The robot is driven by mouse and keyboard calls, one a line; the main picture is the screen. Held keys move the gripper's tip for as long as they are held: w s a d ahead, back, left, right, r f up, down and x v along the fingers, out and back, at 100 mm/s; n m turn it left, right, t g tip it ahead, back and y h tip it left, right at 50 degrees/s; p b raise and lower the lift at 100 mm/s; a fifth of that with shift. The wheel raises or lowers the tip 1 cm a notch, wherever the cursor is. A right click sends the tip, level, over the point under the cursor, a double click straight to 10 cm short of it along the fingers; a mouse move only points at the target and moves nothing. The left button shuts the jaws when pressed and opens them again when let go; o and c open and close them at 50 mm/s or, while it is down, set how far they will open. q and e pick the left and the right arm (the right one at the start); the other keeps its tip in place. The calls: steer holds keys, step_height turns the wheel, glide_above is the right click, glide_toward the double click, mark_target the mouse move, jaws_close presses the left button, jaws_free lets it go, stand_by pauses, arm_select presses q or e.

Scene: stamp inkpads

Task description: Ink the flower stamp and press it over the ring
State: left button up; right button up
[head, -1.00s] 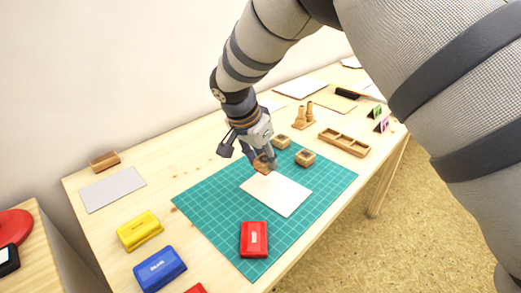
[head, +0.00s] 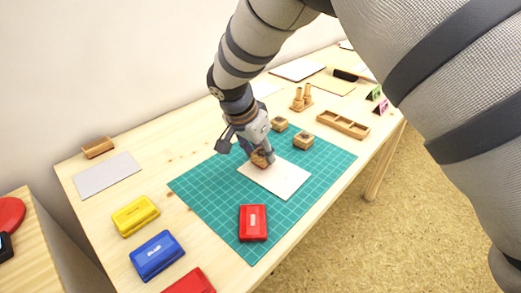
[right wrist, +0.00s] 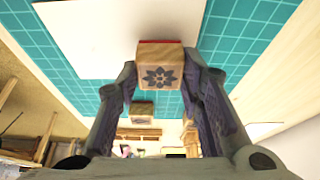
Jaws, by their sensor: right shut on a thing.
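The flower stamp (head: 259,159) is a wooden block with a dark flower on its top face; it shows close up in the right wrist view (right wrist: 159,76), with a red strip along its underside edge. My right gripper (head: 262,156) is shut on it, one finger on each side. The stamp is low over the upper-left part of the white paper (head: 285,183); I cannot tell whether it touches. No ring is visible on the paper. A red inkpad (head: 252,222) lies on the green mat near the front edge. My left gripper is not in view.
Two other wooden stamps (head: 279,124) (head: 303,140) stand behind the paper. Yellow (head: 135,215), blue (head: 157,255) and another red inkpad (head: 190,282) lie front left. A wooden tray (head: 342,124) is back right. The green mat (head: 205,190) is clear left of the paper.

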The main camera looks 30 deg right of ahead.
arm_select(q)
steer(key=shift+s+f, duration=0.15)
arm_select(e)
steer(key=shift+f, duration=0.65)
stand_by(0.7)
steer(key=shift+r, duration=0.1)
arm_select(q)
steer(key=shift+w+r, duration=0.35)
arm_select(e)
steer(key=shift+r, duration=0.55)
steer(key=shift+r+p, duration=0.3)
step_height(320, 180, up, 5)
steer(key=shift+r+p, duration=0.1)
steer(key=shift+p, duration=0.6)
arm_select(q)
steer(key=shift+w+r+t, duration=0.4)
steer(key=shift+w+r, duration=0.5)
